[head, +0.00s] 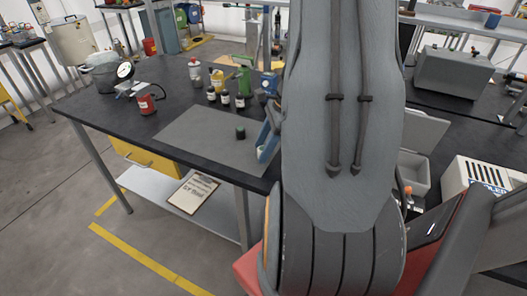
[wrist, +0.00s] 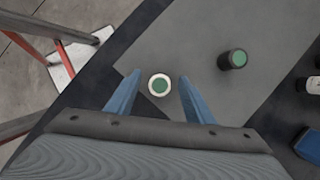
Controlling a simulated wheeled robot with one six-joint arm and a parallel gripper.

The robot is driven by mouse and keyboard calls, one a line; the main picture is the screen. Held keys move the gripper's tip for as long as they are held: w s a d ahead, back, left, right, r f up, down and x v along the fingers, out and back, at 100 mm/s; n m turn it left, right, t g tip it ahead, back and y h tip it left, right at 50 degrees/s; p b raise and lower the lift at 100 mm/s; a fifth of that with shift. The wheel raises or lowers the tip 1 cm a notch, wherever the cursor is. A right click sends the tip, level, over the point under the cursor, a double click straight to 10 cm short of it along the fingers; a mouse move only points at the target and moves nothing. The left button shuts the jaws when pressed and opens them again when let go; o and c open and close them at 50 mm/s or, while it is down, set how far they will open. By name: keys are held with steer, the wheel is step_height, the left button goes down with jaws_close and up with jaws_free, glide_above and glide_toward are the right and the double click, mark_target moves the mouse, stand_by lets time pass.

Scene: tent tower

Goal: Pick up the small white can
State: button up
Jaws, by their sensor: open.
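A small can with a white rim and green top (wrist: 152,85) shows from above in the wrist view, upright near the edge of the grey mat (wrist: 200,35). My gripper (wrist: 160,76) is open, with one blue finger on each side of the can and gaps between. Whether the fingers are level with it or above it, I cannot tell. In the head view a blue finger of my gripper (head: 268,142) shows beside my arm. The white can is not visible there and seems hidden.
A dark can with a green top (wrist: 233,60) stands right of my gripper; it also shows in the head view (head: 240,132). Several dark bottles (head: 225,98), a red can (head: 146,104) and a gauge (head: 125,71) stand farther back. The mat's left part is clear.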

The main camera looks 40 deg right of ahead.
steer(key=shift+w+a+f, duration=0.1)
steer(key=shift+a+f, duration=0.05)
steer(key=shift+f, duration=0.25)
steer(key=c, duration=1.1)
steer(key=shift+r, duration=0.1)
